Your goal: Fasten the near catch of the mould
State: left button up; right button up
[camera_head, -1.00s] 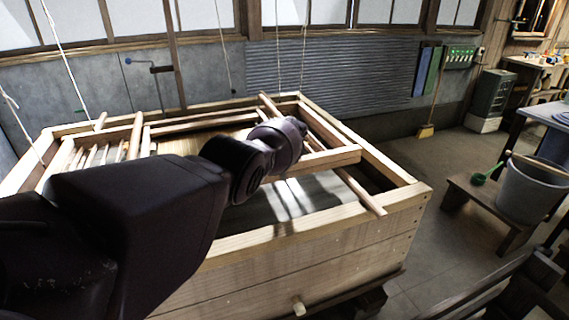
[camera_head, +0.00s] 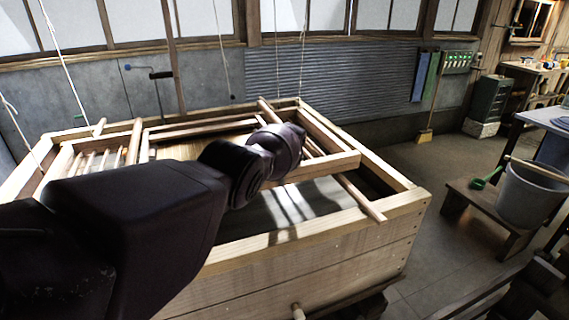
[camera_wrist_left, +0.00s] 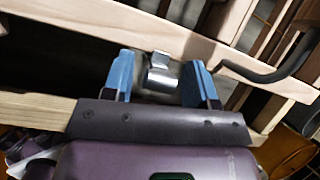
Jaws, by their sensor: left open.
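The mould (camera_head: 330,163) is a pale wooden frame lying across the top of a wooden vat. My left arm reaches over the mould from the left, and its gripper fingers are hidden in the head view. In the left wrist view, a small bright metal catch (camera_wrist_left: 161,73) sits at the edge of a wooden bar (camera_wrist_left: 160,35). My left gripper (camera_wrist_left: 161,84) is open, with one blue finger on each side of the catch and visible gaps to it. My right gripper is not in view.
A curved dark handle (camera_wrist_left: 268,73) is right of the catch. The wooden vat (camera_head: 330,257) has poles across its top. Cords hang over it. A grey bucket (camera_head: 531,195) stands on a low bench (camera_head: 482,207) at the right. Floor is clear between vat and bench.

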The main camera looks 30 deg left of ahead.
pick_arm(q)
jog(key=shift+s+r+p, duration=0.1)
jog(key=shift+r+p, duration=0.45)
jog(key=p+v, duration=0.5)
jog(key=v, duration=0.4)
jog(key=shift+s+d+r+p, duration=0.25)
jog(key=shift+s+p, duration=0.05)
jog(key=shift+p, duration=0.05)
dwell(0.4)
